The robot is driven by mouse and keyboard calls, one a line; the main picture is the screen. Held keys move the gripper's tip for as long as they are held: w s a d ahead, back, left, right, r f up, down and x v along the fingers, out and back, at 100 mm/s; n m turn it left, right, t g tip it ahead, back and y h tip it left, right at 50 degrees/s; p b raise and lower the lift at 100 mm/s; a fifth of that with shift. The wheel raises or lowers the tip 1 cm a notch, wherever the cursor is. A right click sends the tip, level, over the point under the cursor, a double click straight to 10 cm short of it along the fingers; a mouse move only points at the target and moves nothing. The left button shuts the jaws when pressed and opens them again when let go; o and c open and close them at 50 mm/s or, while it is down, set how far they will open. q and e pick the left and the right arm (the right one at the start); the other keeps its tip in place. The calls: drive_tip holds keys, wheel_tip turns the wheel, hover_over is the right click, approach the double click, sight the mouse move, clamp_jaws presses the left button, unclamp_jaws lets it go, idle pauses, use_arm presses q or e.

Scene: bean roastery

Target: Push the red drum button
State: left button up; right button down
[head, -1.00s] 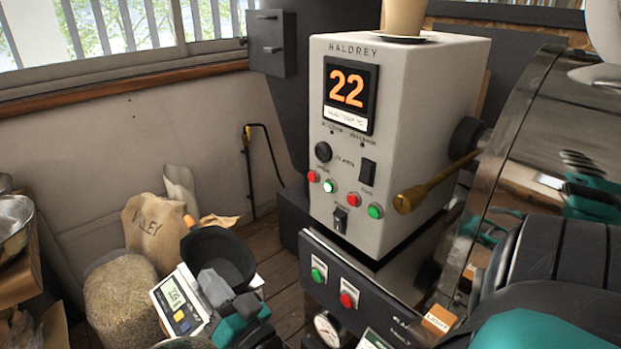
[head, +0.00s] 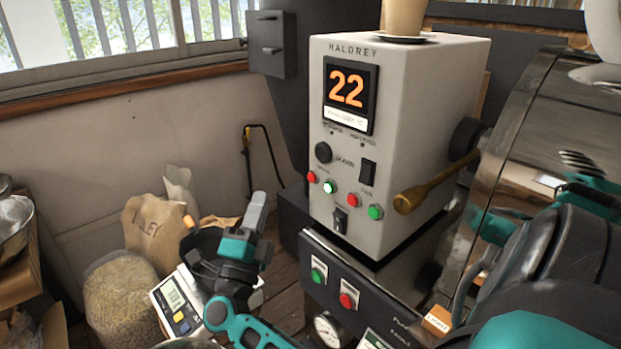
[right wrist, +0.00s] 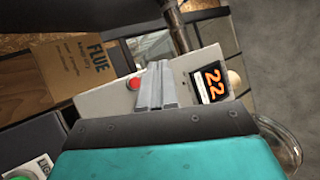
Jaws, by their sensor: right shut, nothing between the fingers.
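The pale control box (head: 345,165) carries several small buttons below its display. Among them are one red button (head: 312,176) at the left and another red button (head: 353,199) beside a green button (head: 375,211). The labels are too small to read, so I cannot tell which is the drum button. My right gripper (head: 259,200) is shut and empty, left of the box, its grey fingers pointing up and apart from the panel. In the right wrist view its fingers (right wrist: 155,85) overlap the box front beside a red button (right wrist: 133,83). My left gripper is not in view.
A lower dark panel has a green button (head: 318,276) and a red button (head: 348,300). A brass-coloured handle (head: 430,186) juts out right of the box. A scale (head: 176,305), bean sack (head: 120,290) and paper bag (head: 150,235) stand at left.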

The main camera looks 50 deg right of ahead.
drive_tip(key=d, duration=0.8)
drive_tip(key=shift+s+d+p, duration=0.3)
drive_tip(key=shift+s+d, duration=0.05)
drive_tip(key=shift+s, duration=0.1)
idle(1.7)
drive_tip(key=shift+d, duration=0.4)
drive_tip(key=shift+s+d, duration=0.1)
drive_tip(key=shift+d, duration=0.35)
idle(0.4)
drive_tip(key=shift+a, duration=0.85)
drive_tip(key=shift+w+a, duration=0.2)
drive_tip(key=shift+a, duration=1.05)
drive_tip(key=shift+w+a, duration=0.15)
drive_tip(key=shift+a, duration=1.1)
